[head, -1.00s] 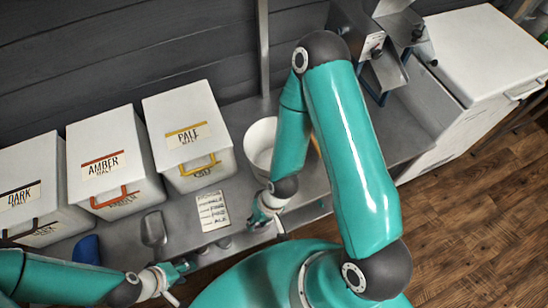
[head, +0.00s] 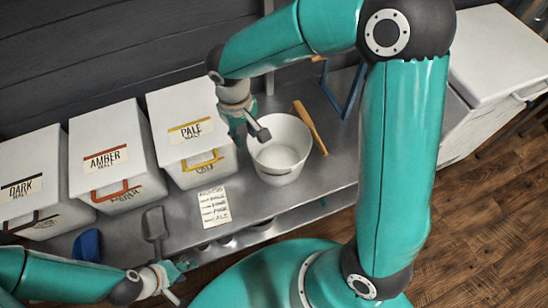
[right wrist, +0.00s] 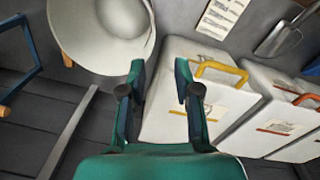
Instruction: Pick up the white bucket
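The white bucket (head: 282,158) stands upright and empty on the grey metal counter in the head view, right of the PALE malt bin. It also shows at the upper left of the right wrist view (right wrist: 82,30). My right gripper (head: 248,134) is at the bucket's left rim, pointing down. My left gripper (head: 180,281) looks open and empty at the counter's front edge.
White bins labelled PALE (head: 188,108), AMBER (head: 105,140) and DARK (head: 22,170) stand left of the bucket. A wooden handle (head: 310,128) lies close behind its right side. A recipe card (head: 214,207), a metal scoop (head: 154,226) and a blue object (head: 87,245) lie in front.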

